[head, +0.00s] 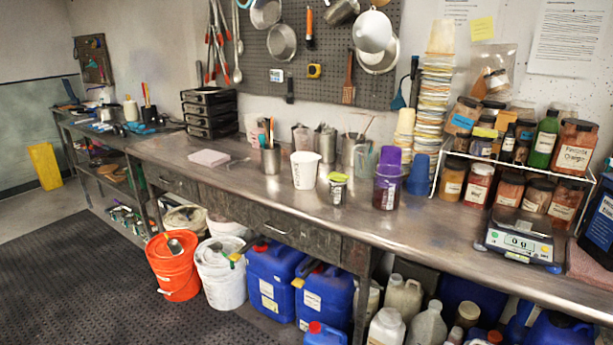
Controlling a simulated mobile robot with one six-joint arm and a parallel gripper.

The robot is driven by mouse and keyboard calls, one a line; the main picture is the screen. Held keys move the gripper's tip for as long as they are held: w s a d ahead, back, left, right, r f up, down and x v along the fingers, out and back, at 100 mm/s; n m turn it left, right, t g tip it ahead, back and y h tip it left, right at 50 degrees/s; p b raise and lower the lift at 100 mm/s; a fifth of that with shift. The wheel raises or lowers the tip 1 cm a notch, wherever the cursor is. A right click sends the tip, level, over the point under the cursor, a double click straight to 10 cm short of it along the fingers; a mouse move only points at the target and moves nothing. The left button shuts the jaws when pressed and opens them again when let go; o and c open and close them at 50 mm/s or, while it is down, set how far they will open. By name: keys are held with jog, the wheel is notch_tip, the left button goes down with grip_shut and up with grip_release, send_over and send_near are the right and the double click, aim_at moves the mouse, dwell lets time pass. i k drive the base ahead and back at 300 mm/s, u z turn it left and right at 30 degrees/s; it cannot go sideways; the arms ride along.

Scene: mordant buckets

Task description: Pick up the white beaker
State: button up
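The white beaker (304,172) stands upright on the long metal bench, near its front edge at the middle of the picture. It looks like a white tapered cup with a wider rim and dark marks on its side. A small jar with a green and dark lid (337,188) stands close to its right. A metal pot with tools in it (270,159) stands to its left and a little behind. My gripper is not in view.
A purple-topped container (387,184) and a blue cup (419,175) stand farther right. Clear pitchers (325,142) stand behind the beaker. A digital scale (518,240) is at the right. The bench front (240,190) left of the beaker is mostly clear. Buckets and blue canisters (272,278) sit below.

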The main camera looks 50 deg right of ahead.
aim_at(304, 163)
jog(key=i, duration=0.9)
